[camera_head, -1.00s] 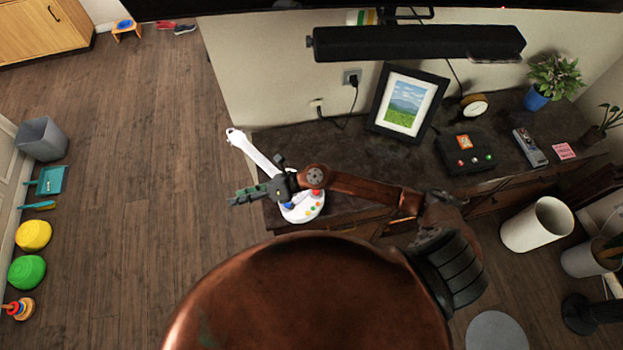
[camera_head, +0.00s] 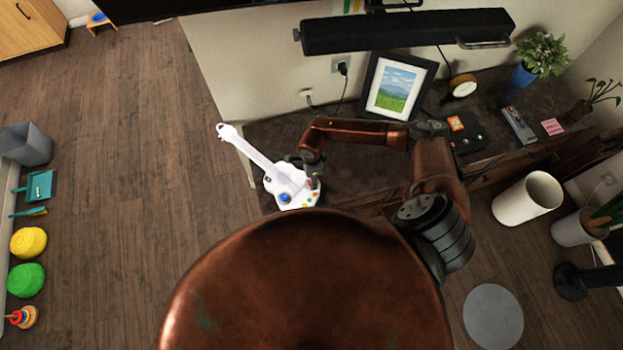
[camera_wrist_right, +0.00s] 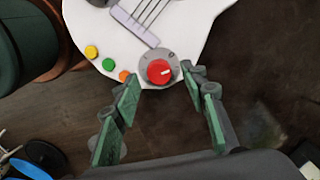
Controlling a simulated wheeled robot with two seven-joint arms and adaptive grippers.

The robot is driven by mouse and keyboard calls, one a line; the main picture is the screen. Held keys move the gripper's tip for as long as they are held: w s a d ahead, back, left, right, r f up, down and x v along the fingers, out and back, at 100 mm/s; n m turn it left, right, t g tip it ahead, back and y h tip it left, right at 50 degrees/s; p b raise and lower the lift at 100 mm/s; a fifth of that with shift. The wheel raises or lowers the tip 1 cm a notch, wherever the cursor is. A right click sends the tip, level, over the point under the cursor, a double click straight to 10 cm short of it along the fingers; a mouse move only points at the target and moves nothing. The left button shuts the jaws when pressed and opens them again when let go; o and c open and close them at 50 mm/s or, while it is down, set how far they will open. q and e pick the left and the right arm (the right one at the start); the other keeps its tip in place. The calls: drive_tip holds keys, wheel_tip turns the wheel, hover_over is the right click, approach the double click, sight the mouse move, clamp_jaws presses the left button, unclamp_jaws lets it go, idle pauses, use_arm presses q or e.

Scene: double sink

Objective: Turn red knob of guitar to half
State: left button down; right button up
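The white toy guitar (camera_head: 262,160) lies on the dark cabinet top at its left end, neck toward the upper left. In the right wrist view its body (camera_wrist_right: 195,25) fills the top. The red knob (camera_wrist_right: 159,71) sits on a grey round base near the body's edge, with a white mark pointing right and slightly up. My right gripper (camera_wrist_right: 161,84) is open, its green-padded fingers on either side of the knob's near side, with visible gaps. In the head view my right gripper (camera_head: 306,172) is over the guitar body and partly hidden. My left gripper is not in view.
Yellow, green and orange buttons (camera_wrist_right: 108,64) sit beside the knob. A picture frame (camera_head: 394,88) stands behind my right arm. A black box (camera_head: 466,140), a remote (camera_head: 518,125) and a plant (camera_head: 541,58) are farther right. The soundbar (camera_head: 405,31) hangs above.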

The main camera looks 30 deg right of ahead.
drive_tip(key=shift+f, duration=0.75)
drive_tip(key=shift+c, duration=0.5)
clamp_jaws()
